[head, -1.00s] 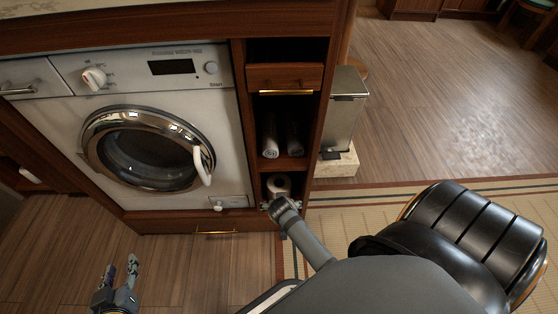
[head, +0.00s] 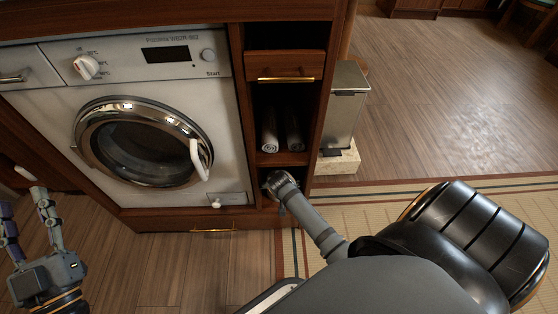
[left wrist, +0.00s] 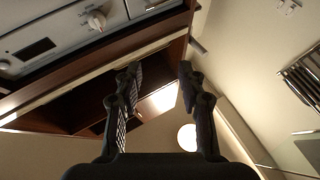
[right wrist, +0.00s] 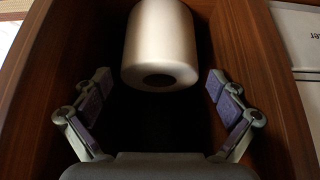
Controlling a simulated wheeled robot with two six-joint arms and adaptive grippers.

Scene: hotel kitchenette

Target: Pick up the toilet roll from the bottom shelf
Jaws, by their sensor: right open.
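The toilet roll (right wrist: 160,40) is white and stands inside the wooden bottom shelf compartment (right wrist: 265,80) in the right wrist view. My right gripper (right wrist: 158,95) is open inside that compartment, with one finger to each side and the roll ahead between them, not touching it. In the head view my right wrist fills the bottom shelf opening and hides the roll. My left gripper (head: 30,215) is open and empty at the lower left, in front of the washing machine; its spread fingers also show in the left wrist view (left wrist: 158,85).
The washing machine (head: 150,60) stands left of the shelf column. Two rolled items (head: 281,135) lie on the shelf above. A bin (head: 344,105) on a stone block stands to the right. The wooden side walls leave little room around my right gripper.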

